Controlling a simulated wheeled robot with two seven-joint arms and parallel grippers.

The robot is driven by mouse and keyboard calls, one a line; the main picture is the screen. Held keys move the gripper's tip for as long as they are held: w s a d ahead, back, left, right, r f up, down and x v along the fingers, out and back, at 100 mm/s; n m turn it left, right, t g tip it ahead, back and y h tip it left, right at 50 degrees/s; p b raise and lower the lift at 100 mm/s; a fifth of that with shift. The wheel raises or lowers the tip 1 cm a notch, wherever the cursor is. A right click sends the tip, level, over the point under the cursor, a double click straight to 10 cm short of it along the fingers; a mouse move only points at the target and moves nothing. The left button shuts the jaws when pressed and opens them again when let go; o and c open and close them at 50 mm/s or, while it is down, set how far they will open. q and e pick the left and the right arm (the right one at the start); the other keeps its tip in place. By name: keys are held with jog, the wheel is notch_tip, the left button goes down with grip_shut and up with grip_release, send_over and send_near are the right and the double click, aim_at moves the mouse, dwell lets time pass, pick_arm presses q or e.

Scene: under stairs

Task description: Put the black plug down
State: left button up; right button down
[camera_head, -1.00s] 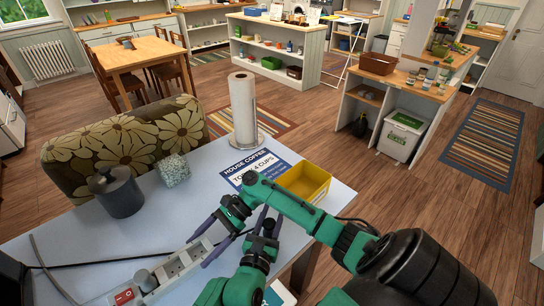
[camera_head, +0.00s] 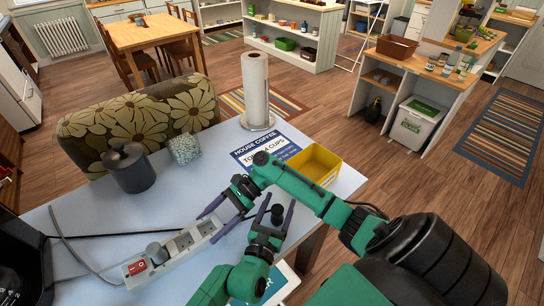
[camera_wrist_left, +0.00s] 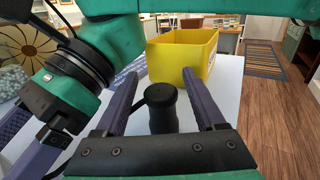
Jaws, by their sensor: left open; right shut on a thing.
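The black plug (camera_head: 277,212) stands between the fingers of my left gripper (camera_head: 270,222), close to the table's front right edge. In the left wrist view the plug (camera_wrist_left: 161,103) shows as a dark, upright cylinder with a rounded top, with a gap to the finger on each side. My left gripper (camera_wrist_left: 165,100) is open. Its lower end is hidden by the gripper body. My right gripper (camera_head: 222,212), reaching in from the right, is shut on the right end of the white power strip (camera_head: 180,246). The strip has a red switch and a grey plug in one socket.
A yellow bin (camera_head: 315,164) stands just beyond the grippers, next to a blue-and-white coffee sign (camera_head: 262,150). A paper towel roll (camera_head: 256,90), a speckled cube (camera_head: 184,149) and a dark lidded canister (camera_head: 130,168) stand farther back.

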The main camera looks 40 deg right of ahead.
pick_arm(q)
jog(key=v, duration=1)
jog(key=shift+s+a, duration=0.15)
pick_arm(e)
jog(key=shift+a, duration=0.1)
grip_release()
